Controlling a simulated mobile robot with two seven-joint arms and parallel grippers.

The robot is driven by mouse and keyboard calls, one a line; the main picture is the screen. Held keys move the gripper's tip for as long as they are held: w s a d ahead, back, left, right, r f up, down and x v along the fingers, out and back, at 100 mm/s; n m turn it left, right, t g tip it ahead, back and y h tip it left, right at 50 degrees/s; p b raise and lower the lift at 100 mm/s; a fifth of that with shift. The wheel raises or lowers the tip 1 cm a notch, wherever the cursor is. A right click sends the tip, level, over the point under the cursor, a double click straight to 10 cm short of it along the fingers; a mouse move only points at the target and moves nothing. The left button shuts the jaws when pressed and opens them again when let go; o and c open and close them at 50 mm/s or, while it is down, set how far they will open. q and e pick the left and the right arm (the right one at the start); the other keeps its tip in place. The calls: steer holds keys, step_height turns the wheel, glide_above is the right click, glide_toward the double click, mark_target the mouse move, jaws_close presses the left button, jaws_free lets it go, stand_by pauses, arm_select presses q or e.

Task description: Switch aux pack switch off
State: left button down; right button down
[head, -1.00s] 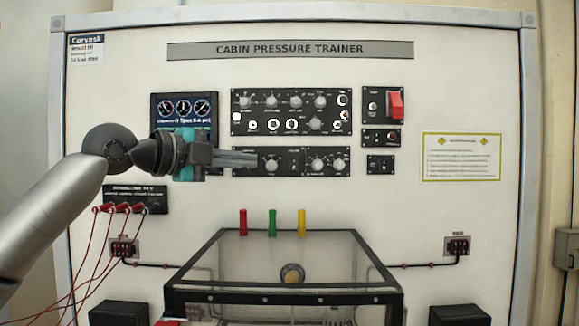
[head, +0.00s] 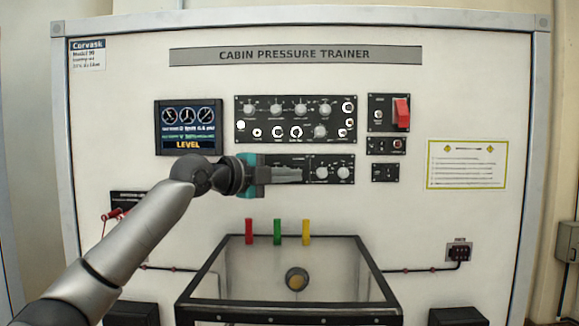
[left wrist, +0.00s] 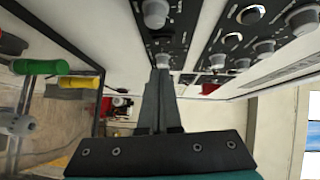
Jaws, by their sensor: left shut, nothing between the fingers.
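The trainer board carries a lower black control panel (head: 331,170) with round knobs, and an upper black panel (head: 295,119) with knobs and several small switches. The labels are too small to read, so I cannot tell which switch is the aux pack one. My left gripper (head: 301,175) is shut and empty, lying across the left part of the lower panel and hiding it. In the left wrist view its closed fingertips (left wrist: 161,76) point at a small pale knob or switch (left wrist: 161,61) on a black panel. I cannot tell whether they touch. My right gripper is not in view.
A display (head: 188,127) reading LEVEL is left of the panels. A red guarded switch (head: 401,113) and small switch plates (head: 386,146) are to the right. A clear box (head: 238,277) with a black frame stands below, under red, green and yellow handles (head: 278,231).

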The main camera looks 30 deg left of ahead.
arm_select(q)
steer(key=shift+w+a+f+p, duration=0.1)
steer(key=shift+w+a+p, duration=0.15)
steer(key=shift+w+a, duration=0.3)
steer(key=shift+w+a+f+p, duration=0.1)
steer(key=shift+w+a+p, duration=0.2)
steer(key=shift+w, duration=0.35)
steer(key=shift+w+a, duration=0.1)
steer(key=shift+w, duration=0.05)
